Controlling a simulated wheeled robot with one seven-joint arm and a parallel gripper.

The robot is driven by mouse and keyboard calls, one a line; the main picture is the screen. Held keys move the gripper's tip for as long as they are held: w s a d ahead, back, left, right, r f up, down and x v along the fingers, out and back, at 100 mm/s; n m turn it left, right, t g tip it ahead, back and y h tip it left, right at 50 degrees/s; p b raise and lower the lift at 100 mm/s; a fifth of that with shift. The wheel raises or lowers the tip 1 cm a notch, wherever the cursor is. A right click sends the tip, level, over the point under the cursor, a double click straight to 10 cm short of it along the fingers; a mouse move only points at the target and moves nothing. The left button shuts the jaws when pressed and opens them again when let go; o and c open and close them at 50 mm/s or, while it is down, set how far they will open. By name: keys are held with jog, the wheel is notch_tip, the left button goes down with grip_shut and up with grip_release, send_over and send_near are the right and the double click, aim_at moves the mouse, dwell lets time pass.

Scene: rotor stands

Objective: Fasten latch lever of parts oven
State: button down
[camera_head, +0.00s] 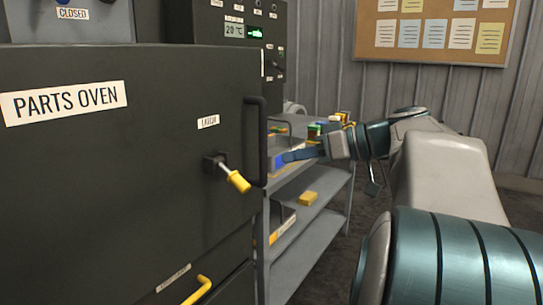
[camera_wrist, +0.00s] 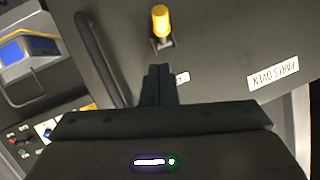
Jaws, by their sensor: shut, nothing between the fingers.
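The dark parts oven (camera_head: 90,200) fills the left of the head view, and its door looks shut. Its latch lever (camera_head: 238,181) has a yellow grip on a dark pivot and slants down to the right. In the wrist view the lever (camera_wrist: 160,22) is at the top middle, just beyond my fingertips. My gripper (camera_head: 287,157) is shut and empty, its fingers pointing left toward the oven front. It is to the right of the lever and apart from it. The closed fingers (camera_wrist: 159,71) also show in the wrist view.
A dark vertical door handle (camera_head: 255,140) stands between the lever and my gripper. A lower yellow lever (camera_head: 197,290) is near the bottom. A grey shelf cart (camera_head: 310,215) with small parts stands to the right of the oven, behind my gripper.

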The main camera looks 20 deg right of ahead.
jog(key=v, duration=0.3)
jog(key=shift+s+d, duration=0.25)
jog(key=shift+d, duration=0.05)
jog(key=shift+a+p, duration=0.15)
jog(key=shift+p, duration=0.2)
jog(key=s+a+f+m+g+h+p, duration=0.25)
jog(key=a+m+g+p, duration=0.2)
jog(key=a+p, duration=0.7)
jog(key=s+a+g+h+p, duration=0.1)
jog(key=s+a+h+p, duration=0.1)
jog(key=p, duration=0.5)
jog(key=s+a+m+g+h+p, duration=0.1)
jog(key=s+a+h+p, duration=0.1)
jog(key=s+h+p, duration=0.3)
jog(key=shift+s+a+g+p, duration=0.35)
jog(key=shift+s+p, duration=0.3)
jog(key=shift+p, duration=0.55)
jog(key=shift+f+h, duration=0.15)
jog(key=shift+h, duration=0.1)
